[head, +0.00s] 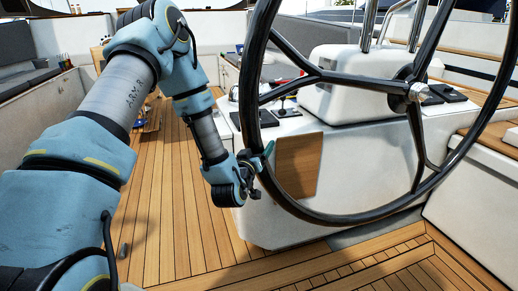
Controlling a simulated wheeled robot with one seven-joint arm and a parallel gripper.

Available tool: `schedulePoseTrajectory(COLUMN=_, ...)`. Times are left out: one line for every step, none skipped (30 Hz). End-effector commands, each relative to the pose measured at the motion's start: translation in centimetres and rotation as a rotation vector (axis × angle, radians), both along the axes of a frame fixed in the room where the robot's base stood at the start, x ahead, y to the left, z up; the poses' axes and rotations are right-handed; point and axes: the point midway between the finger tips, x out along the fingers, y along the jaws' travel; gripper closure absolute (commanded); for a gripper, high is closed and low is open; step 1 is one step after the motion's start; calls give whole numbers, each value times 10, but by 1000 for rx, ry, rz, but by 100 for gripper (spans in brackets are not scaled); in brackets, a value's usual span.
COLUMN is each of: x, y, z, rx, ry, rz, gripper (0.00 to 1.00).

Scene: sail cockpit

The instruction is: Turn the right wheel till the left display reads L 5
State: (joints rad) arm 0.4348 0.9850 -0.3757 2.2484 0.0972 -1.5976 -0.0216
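A large black steering wheel (360,82) with several spokes and a silver hub stands upright at the right of the head view. Its top is cut off by the frame. My gripper (262,160) is at the lower left of the rim, close against it or touching it. I cannot tell whether its fingers are around the rim or only beside it. A teal fingertip shows by the rim, and the rest is small and dark. Dark panels show on the console behind the wheel, but no display reading is legible. I cannot identify the left display.
A white console (345,95) with a brown wooden panel (297,165) stands behind the wheel. The teak deck (165,190) is mostly clear at the left. A grey bench (55,40) lies at the far left, and a white seat with teak slats is at the right.

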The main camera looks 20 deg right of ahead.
Motion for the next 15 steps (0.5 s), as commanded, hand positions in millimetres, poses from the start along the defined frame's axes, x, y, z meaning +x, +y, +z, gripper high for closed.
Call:
schedulePoseTrajectory(x=0, y=0, z=0, rx=0, ry=0, rz=0, gripper=26)
schedulePoseTrajectory(x=0, y=0, z=0, rx=0, ry=0, rz=0, gripper=30)
schedulePoseTrajectory(x=0, y=0, z=0, rx=0, ry=0, rz=0, gripper=34)
schedulePoseTrajectory(x=0, y=0, z=0, rx=0, ry=0, rz=0, gripper=38)
schedulePoseTrajectory(x=0, y=0, z=0, rx=0, ry=0, rz=0, gripper=41)
schedulePoseTrajectory(x=0, y=0, z=0, rx=0, ry=0, rz=0, gripper=46)
schedulePoseTrajectory(x=0, y=0, z=0, rx=0, ry=0, rz=1, gripper=49)
schedulePoseTrajectory(x=0, y=1, z=0, rx=0, ry=0, rz=1, gripper=52)
schedulePoseTrajectory(x=0, y=1, z=0, rx=0, ry=0, rz=1, gripper=57)
schedulePoseTrajectory(x=0, y=1, z=0, rx=0, ry=0, rz=1, gripper=60)
schedulePoseTrajectory(x=0, y=1, z=0, rx=1, ry=0, rz=2, gripper=64)
schedulePoseTrajectory(x=0, y=1, z=0, rx=1, ry=0, rz=2, gripper=68)
schedulePoseTrajectory(x=0, y=1, z=0, rx=1, ry=0, rz=2, gripper=72)
schedulePoseTrajectory(x=1, y=1, z=0, rx=1, ry=0, rz=2, gripper=75)
schedulePoseTrajectory(x=1, y=1, z=0, rx=1, ry=0, rz=3, gripper=79)
